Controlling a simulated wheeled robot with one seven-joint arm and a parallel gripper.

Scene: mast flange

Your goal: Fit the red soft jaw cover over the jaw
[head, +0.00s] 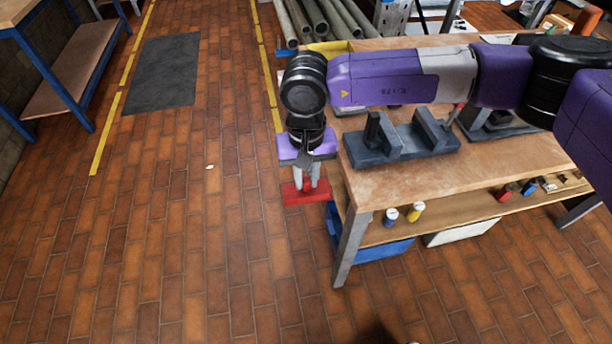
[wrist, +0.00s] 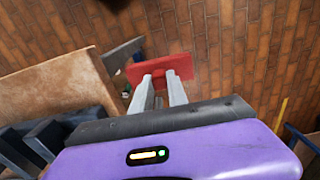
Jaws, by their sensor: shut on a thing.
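The red soft jaw cover (head: 291,194) is held between the fingertips of my gripper (head: 307,184). In the head view it hangs in the air off the left end of the workbench. It looks like a flat red bar; its underside is hidden. In the wrist view the red cover (wrist: 166,64) lies across the tips of my gripper's fingers (wrist: 160,80). A dark grey vise (head: 405,148) with two upright jaws stands on the bench, to the right of my gripper. Part of it also shows at the lower left of the wrist view (wrist: 38,142). Both jaws look bare.
The workbench (head: 480,170) has a wooden top and a lower shelf with small bottles (head: 414,211) and a red block (head: 503,193). A blue bin (head: 380,251) sits below. Pipes (head: 320,20) lie behind.

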